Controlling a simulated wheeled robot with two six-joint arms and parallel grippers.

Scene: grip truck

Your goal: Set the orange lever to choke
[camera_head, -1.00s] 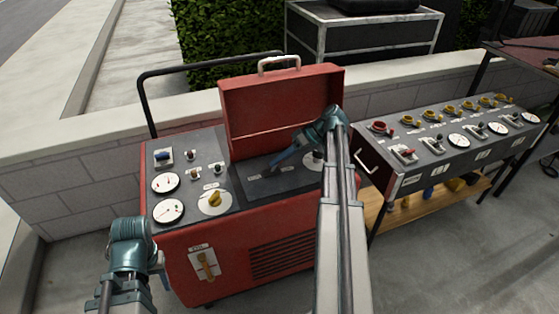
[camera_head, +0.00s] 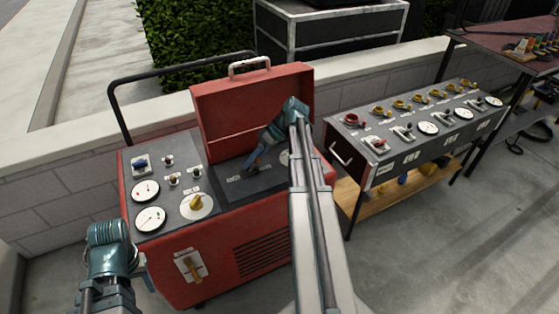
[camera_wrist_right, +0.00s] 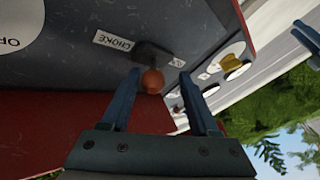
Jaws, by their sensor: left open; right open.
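The orange lever's round knob (camera_wrist_right: 152,80) shows in the right wrist view, on a dark stem at the panel beside the white CHOKE label (camera_wrist_right: 114,41). My right gripper (camera_wrist_right: 160,74) is open, with one finger on each side of the knob; I cannot tell whether either touches it. In the head view my right gripper (camera_head: 252,164) reaches down to the dark panel under the raised lid of the red machine (camera_head: 215,255). The knob is too small to make out there. My left gripper (camera_head: 146,272) is open and empty in front of the machine's left side.
The raised red lid (camera_head: 254,105) stands behind the panel. Gauges and a yellow knob (camera_head: 197,202) are on the left panel, and an orange-yellow handle (camera_head: 192,267) is on the front. A second console (camera_head: 415,130) stands to the right. A low wall runs behind.

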